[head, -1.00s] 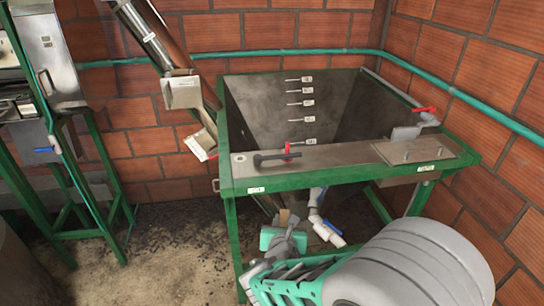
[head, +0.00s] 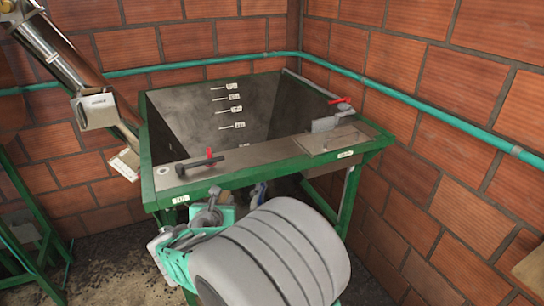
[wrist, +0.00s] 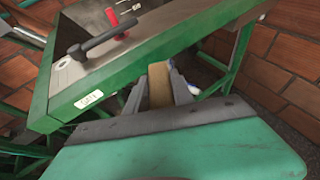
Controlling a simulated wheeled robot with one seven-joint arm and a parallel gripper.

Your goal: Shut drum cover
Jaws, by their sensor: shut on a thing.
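No drum cover can be made out for certain in the present views. My gripper (wrist: 161,98) shows in the wrist view with its two grey fingers closed on a small tan block (wrist: 159,76). In the head view my gripper (head: 209,214) is low in front of the hopper's green frame, and its fingertips are partly hidden by my own arm. The steel hopper (head: 185,110) stands open at the top. A flat steel plate (head: 330,139) lies on its right front corner. A black handle (wrist: 105,37) with a red lever (wrist: 112,16) sits on the front ledge.
The hopper's green front rail (head: 250,178) is close beyond my gripper. A slanted metal tube (head: 60,50) with a grey box (head: 97,110) comes down at the left. A teal pipe (head: 440,118) runs along the brick walls. Bare floor shows at the lower left.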

